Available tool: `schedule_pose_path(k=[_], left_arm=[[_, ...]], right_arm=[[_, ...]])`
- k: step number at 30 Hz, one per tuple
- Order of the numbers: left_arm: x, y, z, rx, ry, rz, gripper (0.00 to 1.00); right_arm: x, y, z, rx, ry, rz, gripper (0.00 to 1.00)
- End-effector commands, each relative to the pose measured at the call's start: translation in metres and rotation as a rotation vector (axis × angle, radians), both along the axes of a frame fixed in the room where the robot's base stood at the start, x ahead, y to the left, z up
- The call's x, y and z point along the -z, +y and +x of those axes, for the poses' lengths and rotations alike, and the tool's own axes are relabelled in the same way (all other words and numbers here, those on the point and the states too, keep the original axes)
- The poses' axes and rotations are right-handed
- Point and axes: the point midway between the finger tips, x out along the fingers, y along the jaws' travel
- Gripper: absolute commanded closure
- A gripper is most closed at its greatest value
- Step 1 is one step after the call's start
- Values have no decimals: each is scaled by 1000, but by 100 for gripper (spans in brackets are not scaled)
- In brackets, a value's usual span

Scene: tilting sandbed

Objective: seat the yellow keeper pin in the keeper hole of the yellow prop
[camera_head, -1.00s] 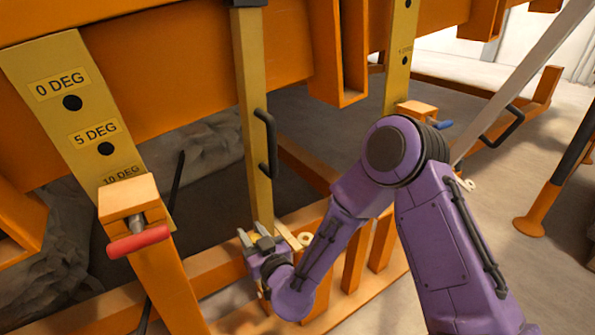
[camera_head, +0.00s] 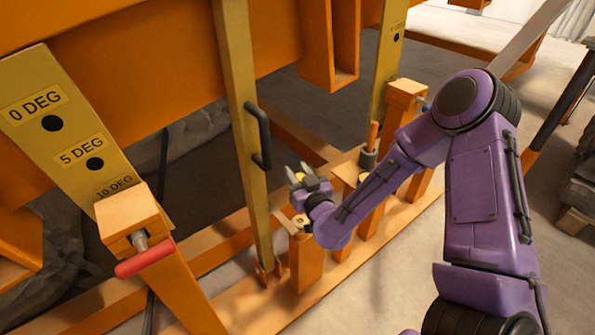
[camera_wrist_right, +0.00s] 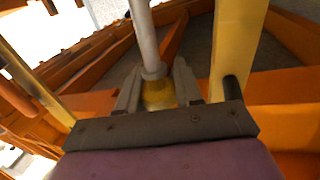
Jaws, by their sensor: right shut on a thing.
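The yellow prop (camera_head: 241,130) is a long upright bar with a black handle, its foot between small orange brackets at the floor frame. It also shows at the right of the right wrist view (camera_wrist_right: 238,40). My right gripper (camera_head: 308,178) is to the right of the prop, above a short orange post. In the right wrist view its fingers (camera_wrist_right: 158,88) are shut on the yellow keeper pin (camera_wrist_right: 158,96), whose grey shaft points away from the gripper. The pin is apart from the prop in the head view. I cannot make out the keeper hole. My left gripper is not in view.
A short orange post (camera_head: 307,262) with a pale holed tab stands beside the prop's foot. A red-handled pin (camera_head: 145,258) sits in an orange block before the degree plate (camera_head: 75,140). An orange-handled pin (camera_head: 371,137) stands further right. The floor frame runs below.

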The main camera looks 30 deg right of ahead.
Motion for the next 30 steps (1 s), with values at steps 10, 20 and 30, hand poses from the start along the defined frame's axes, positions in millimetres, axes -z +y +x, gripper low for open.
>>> schedule_pose_path(k=[10, 20, 30], left_arm=[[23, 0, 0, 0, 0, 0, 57], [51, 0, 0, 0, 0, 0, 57], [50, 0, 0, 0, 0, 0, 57]], right_arm=[[26, 0, -1, -1, 2, -3, 97], [58, 0, -1, 0, 2, -2, 97], [58, 0, -1, 0, 1, -2, 97]])
